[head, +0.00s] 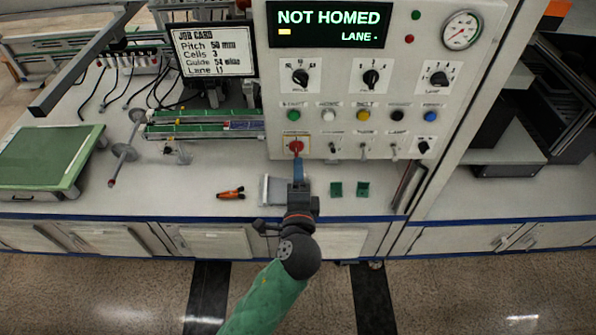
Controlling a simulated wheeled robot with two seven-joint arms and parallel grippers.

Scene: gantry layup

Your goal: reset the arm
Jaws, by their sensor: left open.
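A pale control panel (460,90) stands upright at the back of the bench. A red knob (295,146) sits at the panel's lower left, below a row of coloured buttons. My left gripper (298,168) is just below the red knob, its tip pointing up at it. The finger gap is too small to make out, and I cannot tell whether the tip touches the knob. My right gripper is not in view.
A job card screen (213,50) stands left of the panel, above a green-railed fixture (205,124). A green board (45,158) lies at the far left.

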